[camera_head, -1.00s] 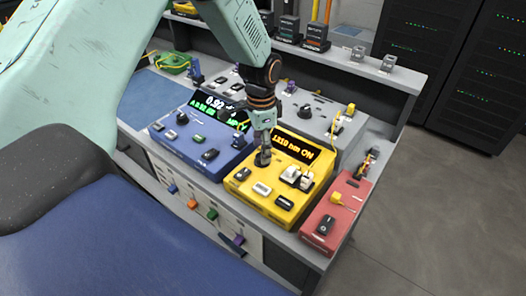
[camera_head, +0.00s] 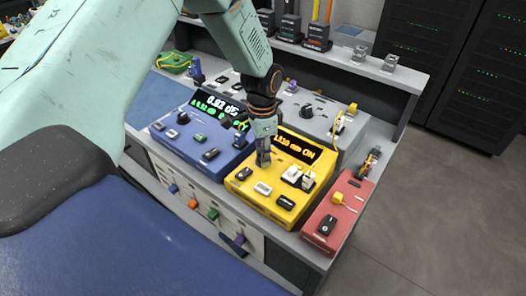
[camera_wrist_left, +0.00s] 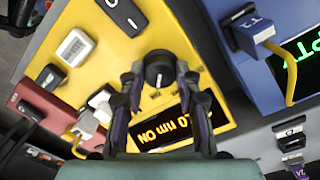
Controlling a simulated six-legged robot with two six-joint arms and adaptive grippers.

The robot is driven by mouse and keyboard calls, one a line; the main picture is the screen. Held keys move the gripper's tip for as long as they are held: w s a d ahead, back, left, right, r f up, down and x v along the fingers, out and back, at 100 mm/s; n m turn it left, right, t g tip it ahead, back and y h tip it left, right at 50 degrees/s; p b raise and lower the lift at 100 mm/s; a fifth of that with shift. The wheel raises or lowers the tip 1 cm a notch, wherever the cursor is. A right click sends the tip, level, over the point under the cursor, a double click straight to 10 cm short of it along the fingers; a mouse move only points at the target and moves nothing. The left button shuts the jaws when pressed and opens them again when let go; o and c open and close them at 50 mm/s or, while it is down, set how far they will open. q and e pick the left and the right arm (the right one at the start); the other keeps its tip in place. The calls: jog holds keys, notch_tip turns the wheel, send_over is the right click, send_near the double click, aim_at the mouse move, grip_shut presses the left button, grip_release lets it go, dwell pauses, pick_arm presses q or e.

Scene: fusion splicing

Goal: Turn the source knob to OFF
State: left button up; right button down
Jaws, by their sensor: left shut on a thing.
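The yellow source box (camera_head: 238,187) stands on the bench with its lit display (camera_head: 295,146) reading ON. Its dark round knob (camera_wrist_left: 159,69) shows in the wrist view with a white pointer mark. My left gripper (camera_head: 263,161) points down at the box top and hides the knob in the head view. In the wrist view the fingers of my left gripper (camera_wrist_left: 160,84) are closed in on both sides of the knob. The OFF marking cannot be made out. My right gripper is not in view.
A blue meter box (camera_head: 190,150) with a green display stands left of the source, and a red box (camera_head: 325,240) stands right. White connectors (camera_head: 292,175) and rocker switches (camera_head: 285,202) sit on the yellow top. A grey box (camera_head: 320,122) with a black knob stands behind.

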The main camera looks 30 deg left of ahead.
pick_arm(q)
jog(key=shift+c, duration=1.4)
jog(key=n+p, duration=0.2)
jog(key=shift+r+n, duration=0.2)
jog(key=shift+n, duration=0.1)
jog(key=n+p, duration=0.4)
jog(key=n, duration=0.1)
jog(key=shift+n, duration=0.3)
jog(key=n+p, duration=0.4)
jog(key=n, duration=0.1)
jog(key=shift+f+n+t+p, duration=0.1)
jog(key=shift+n+t+p, duration=0.2)
jog(key=shift+n+p, duration=1.5)
jog(key=shift+w+n+b, duration=0.1)
jog(key=shift+n+b, duration=0.45)
jog(key=shift+n, duration=0.25)
